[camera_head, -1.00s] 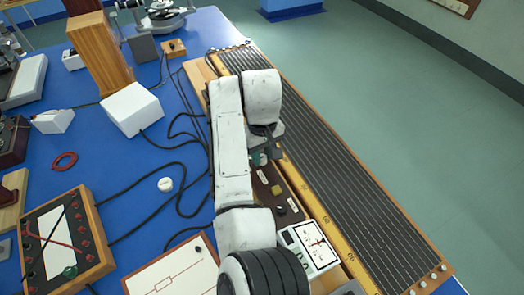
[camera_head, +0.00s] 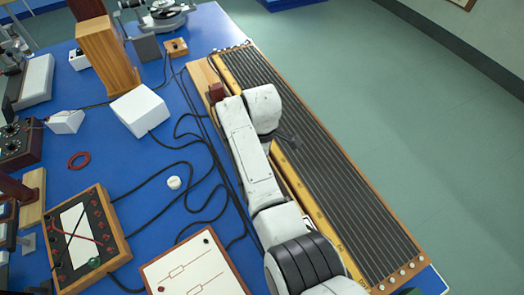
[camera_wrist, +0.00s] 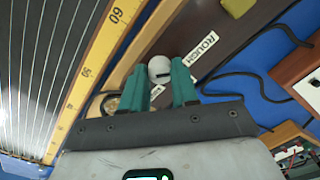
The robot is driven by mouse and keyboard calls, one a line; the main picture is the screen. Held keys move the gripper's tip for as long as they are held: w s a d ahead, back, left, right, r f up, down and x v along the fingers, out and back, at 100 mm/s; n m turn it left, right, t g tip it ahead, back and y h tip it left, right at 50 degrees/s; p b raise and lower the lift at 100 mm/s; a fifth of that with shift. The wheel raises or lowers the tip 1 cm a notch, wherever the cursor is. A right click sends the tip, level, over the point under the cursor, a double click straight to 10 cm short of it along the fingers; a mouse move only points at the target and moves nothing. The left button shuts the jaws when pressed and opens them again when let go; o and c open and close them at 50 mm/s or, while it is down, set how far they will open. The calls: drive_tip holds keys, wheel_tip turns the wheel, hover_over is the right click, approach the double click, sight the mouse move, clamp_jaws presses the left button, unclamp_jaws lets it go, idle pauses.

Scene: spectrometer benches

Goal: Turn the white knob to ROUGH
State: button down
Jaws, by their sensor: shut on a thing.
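The white knob (camera_wrist: 159,69) is a small round cap with a dark mark on its face, on a dark brown board (camera_wrist: 225,28) in the wrist view. A ROUGH label (camera_wrist: 202,50) lies to the right of it on the board. A second small label shows just below the knob, partly covered and not readable. My gripper (camera_wrist: 160,76) has its two teal fingers on either side of the knob, shut on it. In the head view my white arm hides the knob and most of the gripper.
A long wired board with a yellow scale (camera_head: 318,212) runs along the right of the blue table (camera_head: 110,165). A loose white round piece (camera_head: 173,183), black cables, a white box (camera_head: 139,110) and a circuit panel (camera_head: 195,268) lie left of my arm.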

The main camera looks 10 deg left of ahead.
drive_tip(key=shift+n+p, duration=0.3)
drive_tip(key=shift+n, duration=0.7)
drive_tip(key=c, duration=0.8)
unclamp_jaws()
drive_tip(key=shift+c, duration=0.2)
wheel_tip(320, 180, up, 11)
drive_tip(key=b, duration=0.1)
drive_tip(key=shift+f, duration=0.1)
